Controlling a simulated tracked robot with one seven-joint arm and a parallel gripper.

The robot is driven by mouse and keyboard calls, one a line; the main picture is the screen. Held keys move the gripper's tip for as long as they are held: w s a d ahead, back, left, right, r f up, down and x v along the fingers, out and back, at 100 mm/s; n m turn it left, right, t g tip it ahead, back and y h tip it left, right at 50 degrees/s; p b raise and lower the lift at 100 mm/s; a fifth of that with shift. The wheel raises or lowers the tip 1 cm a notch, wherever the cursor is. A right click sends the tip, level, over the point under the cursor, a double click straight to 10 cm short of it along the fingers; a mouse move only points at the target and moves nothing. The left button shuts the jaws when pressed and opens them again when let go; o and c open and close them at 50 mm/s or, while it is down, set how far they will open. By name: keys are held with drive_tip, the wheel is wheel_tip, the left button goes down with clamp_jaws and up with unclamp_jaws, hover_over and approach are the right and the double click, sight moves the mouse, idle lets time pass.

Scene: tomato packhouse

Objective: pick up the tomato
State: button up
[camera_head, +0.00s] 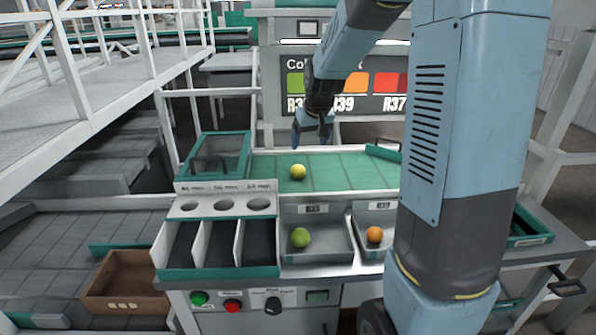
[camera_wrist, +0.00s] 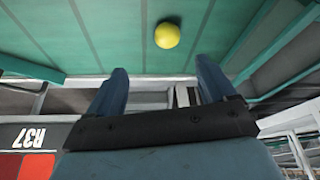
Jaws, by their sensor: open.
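A yellow tomato (camera_head: 298,171) lies on the green belt (camera_head: 345,172) in the head view. It also shows near the top of the wrist view (camera_wrist: 167,35), beyond my fingertips. My gripper (camera_head: 312,128) hangs over the far edge of the belt, behind the tomato and apart from it. In the wrist view my gripper (camera_wrist: 160,80) has its two fingers spread wide with nothing between them.
A green tomato (camera_head: 300,237) and an orange tomato (camera_head: 375,234) lie in separate grey bins in front of the belt. Three dark chutes stand left of them. A brown crate (camera_head: 107,302) is at lower left. A colour chart panel (camera_head: 270,95) stands behind.

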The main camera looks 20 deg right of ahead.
hover_over(299, 168)
drive_tip(key=s, duration=0.2)
wheel_tip(299, 168, down, 7)
drive_tip(key=shift+d+f, duration=0.1)
drive_tip(key=shift+d, duration=0.05)
drive_tip(key=shift+x, duration=3.1)
drive_tip(key=shift+s, duration=0.1)
drive_tip(key=c, duration=0.8)
drive_tip(key=shift+c, duration=0.2)
